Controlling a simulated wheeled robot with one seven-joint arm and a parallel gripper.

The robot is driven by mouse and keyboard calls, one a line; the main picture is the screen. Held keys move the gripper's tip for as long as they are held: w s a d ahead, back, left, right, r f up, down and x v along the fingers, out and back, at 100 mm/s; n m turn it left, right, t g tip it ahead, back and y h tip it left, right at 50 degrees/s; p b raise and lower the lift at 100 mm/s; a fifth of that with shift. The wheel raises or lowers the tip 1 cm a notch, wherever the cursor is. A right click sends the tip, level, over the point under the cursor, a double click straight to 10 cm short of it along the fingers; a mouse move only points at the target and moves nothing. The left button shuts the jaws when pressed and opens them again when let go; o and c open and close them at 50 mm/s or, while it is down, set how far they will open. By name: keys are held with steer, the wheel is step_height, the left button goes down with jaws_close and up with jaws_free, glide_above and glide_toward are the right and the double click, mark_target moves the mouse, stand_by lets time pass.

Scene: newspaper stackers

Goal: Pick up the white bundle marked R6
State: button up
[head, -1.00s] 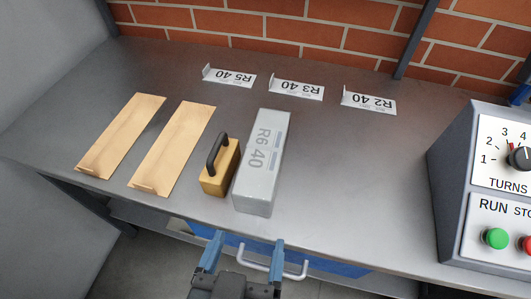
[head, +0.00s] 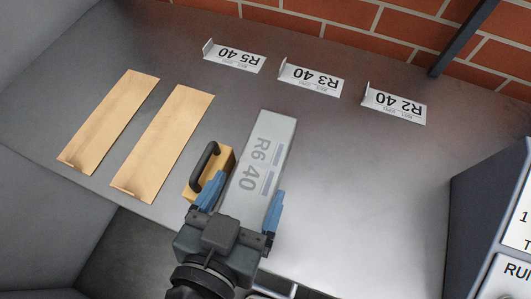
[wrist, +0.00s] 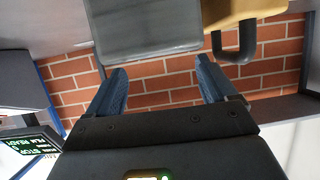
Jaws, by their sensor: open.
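The white bundle marked R6 40 (head: 262,150) lies lengthwise on the steel bench, its far end pointing to the wall. My gripper (head: 243,198) is open and empty at its near end, with a blue finger on either side of it as seen from above. In the wrist view, the bundle's grey-white end (wrist: 145,25) fills the top, beyond and slightly left of the open fingers (wrist: 160,72). I cannot tell how far the fingertips are above or short of it. My gripper hides the bundle's near bottom edge in the head view.
A yellow block with a black handle (head: 223,162) stands close against the bundle's left side, near my left finger. Two wooden boards (head: 110,120) lie further left. The bench right of the bundle is clear.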

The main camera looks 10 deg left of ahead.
mark_target(263, 157)
steer(key=shift+p+x, duration=0.6)
steer(key=shift+x, duration=3.4)
steer(key=shift+w+r, duration=0.1)
steer(key=shift+r, duration=0.1)
jaws_close()
steer(key=shift+r, duration=0.1)
